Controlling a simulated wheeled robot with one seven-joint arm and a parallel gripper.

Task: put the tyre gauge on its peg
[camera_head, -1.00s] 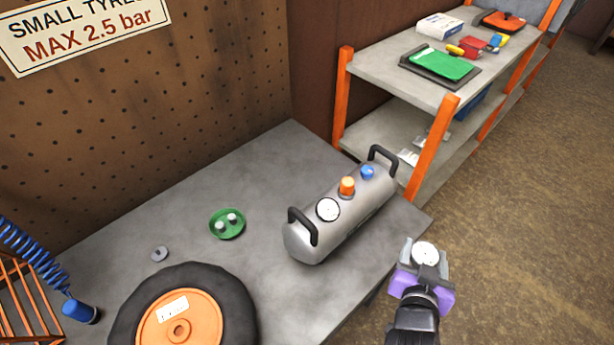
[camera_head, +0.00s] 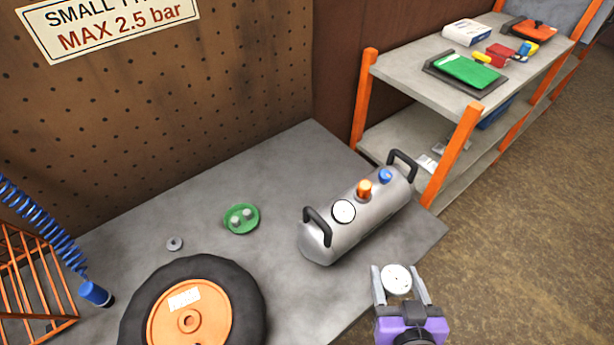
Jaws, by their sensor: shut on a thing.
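My gripper (camera_head: 400,287) is at the lower right, past the front right edge of the bench (camera_head: 295,160), over the floor. It is shut on the tyre gauge (camera_head: 397,279), whose round white dial faces up between the two grey fingers. The rest of the gauge is hidden by the fingers or too small to tell. The brown pegboard (camera_head: 230,90) stands behind the bench at the upper left. I cannot make out a peg on the part in view.
A silver air tank (camera_head: 335,235) with black handles stands on the bench beside my gripper. A tyre (camera_head: 250,290), green dish (camera_head: 241,219), small grey ring (camera_head: 174,244) and blue coiled hose (camera_head: 40,222) are further left. An orange-posted shelf (camera_head: 410,85) stands behind right.

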